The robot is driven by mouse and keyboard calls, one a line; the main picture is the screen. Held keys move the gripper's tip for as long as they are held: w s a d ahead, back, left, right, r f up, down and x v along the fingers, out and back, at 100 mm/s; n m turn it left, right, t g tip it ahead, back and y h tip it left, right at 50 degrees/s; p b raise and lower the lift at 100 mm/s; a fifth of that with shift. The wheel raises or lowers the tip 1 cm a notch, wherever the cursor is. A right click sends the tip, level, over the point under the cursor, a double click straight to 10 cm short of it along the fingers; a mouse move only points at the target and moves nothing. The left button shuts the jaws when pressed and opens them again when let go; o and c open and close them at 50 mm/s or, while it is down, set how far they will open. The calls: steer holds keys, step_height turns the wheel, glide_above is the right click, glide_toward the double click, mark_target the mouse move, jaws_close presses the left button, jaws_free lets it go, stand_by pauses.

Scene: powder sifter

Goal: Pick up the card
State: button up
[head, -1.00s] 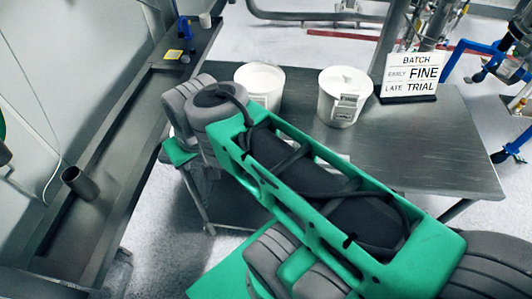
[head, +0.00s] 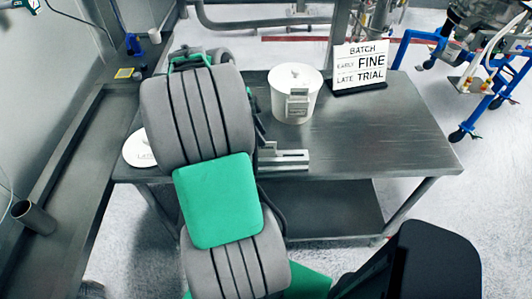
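A white card (head: 361,65) printed "BATCH", "EARLY FINE", "LATE TRIAL" stands upright in a dark base at the back right of the steel table (head: 390,133). A white lidded tub (head: 296,97) with a small label plate on its front stands left of it. My arm covers the left part of the table. A silver metal part (head: 285,158) sticks out right of my arm over the table's front edge; it seems to be my gripper, left of and nearer than the card. Its fingertips are not clear, and nothing held can be made out.
A steel ledge (head: 75,150) runs along the left wall, with a dark cup (head: 35,217) and a yellow square (head: 125,73). Blue-framed equipment (head: 490,85) stands right. The table's right half is clear.

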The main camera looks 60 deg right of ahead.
mark_target(266, 152)
steer(key=x, duration=0.1)
steer(key=p+x, duration=0.1)
steer(key=x, duration=0.3)
steer(key=shift+s+a+f, duration=0.1)
steer(key=shift+s+a, duration=0.05)
steer(key=shift+a, duration=0.1)
steer(key=shift+d+f, duration=0.1)
steer(key=shift+f, duration=0.35)
steer(key=shift+c, duration=0.4)
jaws_close()
